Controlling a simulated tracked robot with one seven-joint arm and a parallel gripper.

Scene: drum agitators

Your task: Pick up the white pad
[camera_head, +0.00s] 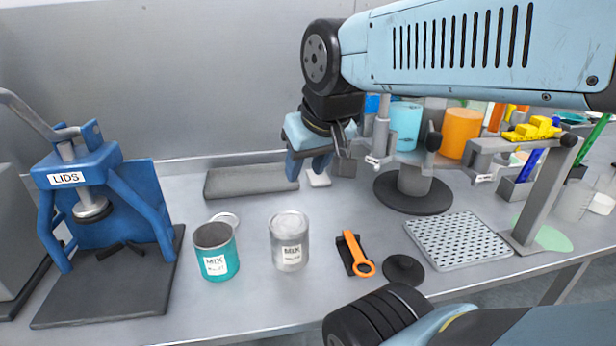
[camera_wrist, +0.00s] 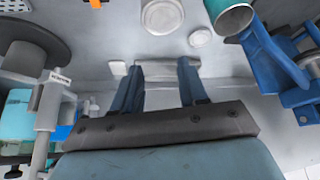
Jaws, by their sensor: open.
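The white pad (camera_head: 318,179) is a small, flat, pale piece lying on the bench near the back wall, just right of a long grey block. In the wrist view, the pad (camera_wrist: 118,68) shows just left of the left finger, outside the gap between the fingers. My gripper (camera_head: 307,168) is open and empty, with its blue fingers pointing down near the pad and the block's right end. In the wrist view, my gripper (camera_wrist: 161,66) has the grey block showing between and beyond its fingertips.
The grey block (camera_head: 250,182) lies left of the pad. An agitator stand (camera_head: 412,192) with a round dark base stands to the right. A teal can (camera_head: 216,252) and a silver can (camera_head: 289,242) stand in front. A blue lid press (camera_head: 105,215) stands at left.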

